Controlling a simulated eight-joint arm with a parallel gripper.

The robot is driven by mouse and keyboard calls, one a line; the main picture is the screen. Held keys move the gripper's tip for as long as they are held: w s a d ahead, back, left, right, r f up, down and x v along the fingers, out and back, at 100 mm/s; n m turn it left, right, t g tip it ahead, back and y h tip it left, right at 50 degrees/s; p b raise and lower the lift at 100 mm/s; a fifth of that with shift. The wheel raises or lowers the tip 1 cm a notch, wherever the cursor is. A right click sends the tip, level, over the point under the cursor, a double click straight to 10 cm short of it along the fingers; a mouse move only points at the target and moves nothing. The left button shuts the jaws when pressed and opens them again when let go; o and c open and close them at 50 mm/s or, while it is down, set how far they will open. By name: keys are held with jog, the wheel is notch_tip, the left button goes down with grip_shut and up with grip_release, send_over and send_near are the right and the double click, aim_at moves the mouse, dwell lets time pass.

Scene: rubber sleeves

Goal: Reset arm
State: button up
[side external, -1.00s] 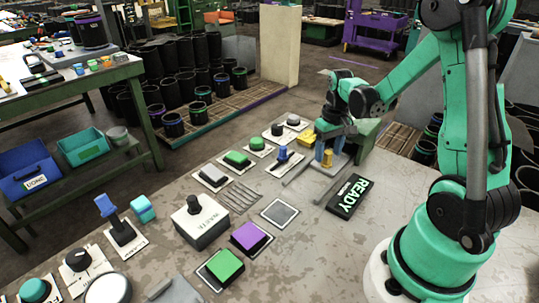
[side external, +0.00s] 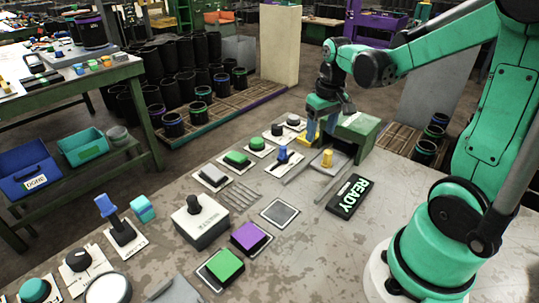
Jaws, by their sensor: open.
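My gripper (side external: 320,125) hangs fingers-down at the far end of the work table, just left of a green block-like stand (side external: 358,130). Its blue fingertips are apart. A yellow block (side external: 309,129) shows behind or beside the left finger; I cannot tell whether they touch. A short yellow peg (side external: 327,158) stands free on a grey plate (side external: 322,167) in front of the gripper. A black sign reading READY (side external: 349,196) lies to the right of that plate.
The table (side external: 330,255) carries a blue lever (side external: 283,155), green button (side external: 236,159), purple button (side external: 250,237), green button (side external: 223,267) and white box with a dark knob (side external: 200,222). Black sleeves (side external: 180,65) stand on a pallet behind. The table's front middle is bare.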

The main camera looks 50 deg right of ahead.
jog(key=a+r+n+t, duration=0.2)
jog(key=a+t, duration=0.1)
jog(key=a, duration=0.4)
jog(key=s+a+r+n+t, duration=0.1)
jog(key=a+r+t, duration=0.1)
jog(key=a, duration=0.6)
jog(key=shift+n+t+y, duration=0.3)
jog(key=shift+n+t, duration=0.1)
jog(key=shift+t, duration=0.1)
